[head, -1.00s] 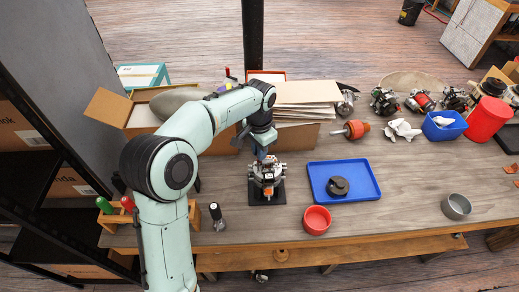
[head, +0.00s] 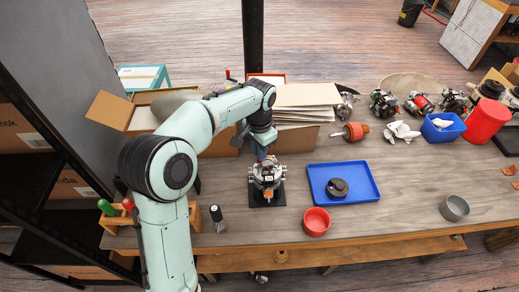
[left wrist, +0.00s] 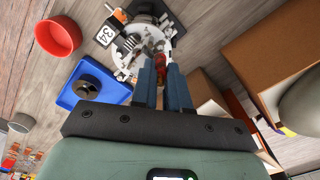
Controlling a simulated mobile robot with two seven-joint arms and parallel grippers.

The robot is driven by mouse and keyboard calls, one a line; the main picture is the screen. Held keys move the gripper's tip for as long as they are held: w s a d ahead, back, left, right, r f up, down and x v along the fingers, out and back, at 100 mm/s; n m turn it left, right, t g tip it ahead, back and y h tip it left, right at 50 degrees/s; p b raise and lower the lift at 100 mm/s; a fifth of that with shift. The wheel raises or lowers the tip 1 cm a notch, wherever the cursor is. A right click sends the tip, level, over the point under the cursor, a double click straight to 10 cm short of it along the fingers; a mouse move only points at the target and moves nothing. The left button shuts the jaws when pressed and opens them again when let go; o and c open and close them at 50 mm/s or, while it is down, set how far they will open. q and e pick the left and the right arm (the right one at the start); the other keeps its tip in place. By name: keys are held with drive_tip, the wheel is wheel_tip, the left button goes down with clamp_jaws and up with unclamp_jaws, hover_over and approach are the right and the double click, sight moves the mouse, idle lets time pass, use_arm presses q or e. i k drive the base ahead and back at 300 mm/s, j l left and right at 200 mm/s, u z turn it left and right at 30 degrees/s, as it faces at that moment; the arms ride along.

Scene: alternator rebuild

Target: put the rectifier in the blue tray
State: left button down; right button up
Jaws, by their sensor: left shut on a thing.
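The alternator (head: 267,174) sits upright in a black stand on the bench, a silver round housing with an orange patch in front. My left gripper (left wrist: 159,66) reaches down to it from behind. Its fingers are shut on a small red and brass-coloured part (left wrist: 159,61) at the housing, which I take to be the rectifier; the fingers hide most of it. I cannot tell whether it is clear of the housing. The blue tray (head: 362,173) lies flat to the right with a black round part (head: 337,187) in it. The tray also shows in the left wrist view (left wrist: 112,93).
A red bowl (head: 317,221) stands in front of the tray, a grey cup (head: 454,208) to its right. A dark-handled tool (head: 217,217) stands left of the alternator. A cardboard box (head: 303,120) with panels stands behind.

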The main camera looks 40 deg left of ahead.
sight(351, 190)
drive_tip(key=i+l, duration=0.2)
drive_tip(key=l, duration=0.15)
drive_tip(key=i+l+u, duration=0.15)
drive_tip(key=l, duration=0.2)
drive_tip(key=i+l, duration=0.2)
drive_tip(key=l, duration=0.15)
drive_tip(key=i+l+u, duration=0.15)
drive_tip(key=l, duration=0.25)
drive_tip(key=i+l, duration=0.15)
drive_tip(key=l, duration=0.2)
drive_tip(key=u, duration=0.05)
